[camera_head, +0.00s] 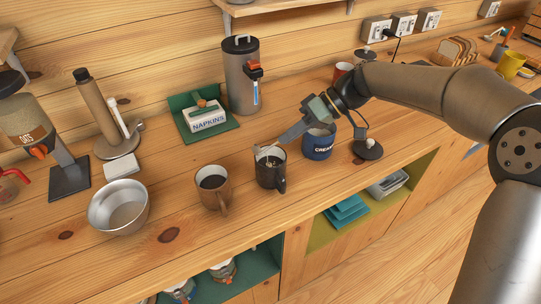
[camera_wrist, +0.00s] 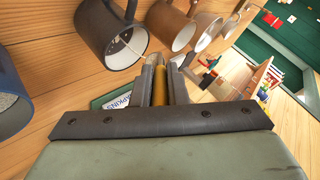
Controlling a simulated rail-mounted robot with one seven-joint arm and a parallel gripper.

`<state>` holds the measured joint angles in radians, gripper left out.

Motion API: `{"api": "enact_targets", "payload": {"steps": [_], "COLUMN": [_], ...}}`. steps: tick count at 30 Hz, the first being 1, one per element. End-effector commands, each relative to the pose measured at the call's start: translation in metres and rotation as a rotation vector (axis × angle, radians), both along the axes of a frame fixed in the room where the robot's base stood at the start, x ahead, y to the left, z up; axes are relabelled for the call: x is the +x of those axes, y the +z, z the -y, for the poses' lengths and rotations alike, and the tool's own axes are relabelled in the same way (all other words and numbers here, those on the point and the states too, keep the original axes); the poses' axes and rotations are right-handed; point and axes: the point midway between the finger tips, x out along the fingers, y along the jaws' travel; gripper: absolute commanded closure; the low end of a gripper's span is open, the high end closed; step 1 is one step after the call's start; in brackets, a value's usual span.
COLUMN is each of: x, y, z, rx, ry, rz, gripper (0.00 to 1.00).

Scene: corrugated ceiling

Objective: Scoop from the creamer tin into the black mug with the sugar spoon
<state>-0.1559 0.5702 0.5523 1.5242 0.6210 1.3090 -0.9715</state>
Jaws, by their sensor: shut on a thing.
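The black mug (camera_head: 270,175) stands upright on the wooden counter, with the blue creamer tin (camera_head: 318,148) just to its right. My gripper (camera_head: 284,139) reaches down from the right, its fingertips just above the mug's rim. In the wrist view, my gripper (camera_wrist: 160,75) is shut on the yellowish handle of the sugar spoon (camera_wrist: 160,88). A thin pale shaft slants from near the fingertips into the black mug (camera_wrist: 103,42). The spoon's bowl cannot be made out. The creamer tin (camera_wrist: 12,105) shows in part at the wrist view's left edge.
Behind are the napkin box (camera_head: 208,119) and a tall grey canister (camera_head: 240,80). A dark-based stand (camera_head: 368,150) is right of the tin.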

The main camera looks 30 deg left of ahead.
Motion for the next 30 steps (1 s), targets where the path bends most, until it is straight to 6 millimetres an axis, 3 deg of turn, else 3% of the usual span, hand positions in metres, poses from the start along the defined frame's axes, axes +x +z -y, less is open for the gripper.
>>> {"api": "enact_targets", "payload": {"steps": [30], "x": [0.0055], "y": [-0.0075], "z": [0.0045], "rx": [0.078], "ry": [0.0], "rz": [-0.082], "gripper": [1.0]}}
